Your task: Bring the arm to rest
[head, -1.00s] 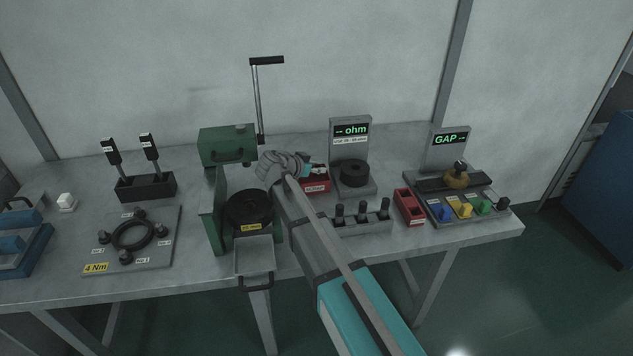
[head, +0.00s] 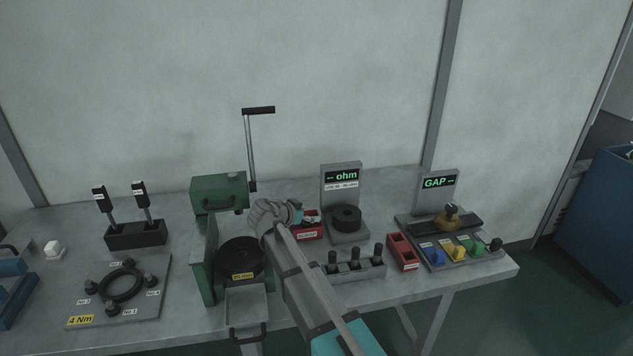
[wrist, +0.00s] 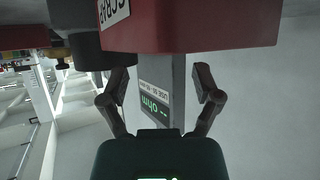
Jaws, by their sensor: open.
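My arm reaches over the bench (head: 185,255), with its end near the middle, right of the green press (head: 218,190). My gripper (head: 312,217) is small in the head view, over or beside the red scrap bin (head: 310,235); the exact gap is hard to tell. In the wrist view my gripper (wrist: 164,84) has its fingers spread, with nothing held between them. The ohm meter (wrist: 158,100) shows behind the fingers, and the red scrap bin (wrist: 190,25) fills the top of that view.
The ohm meter (head: 340,178) with a black round part (head: 346,217) stands right of my gripper. A grey holder with black pegs (head: 356,269), a red box (head: 403,251) and the gap gauge (head: 438,185) lie further right. The press's lever (head: 250,150) rises behind my arm.

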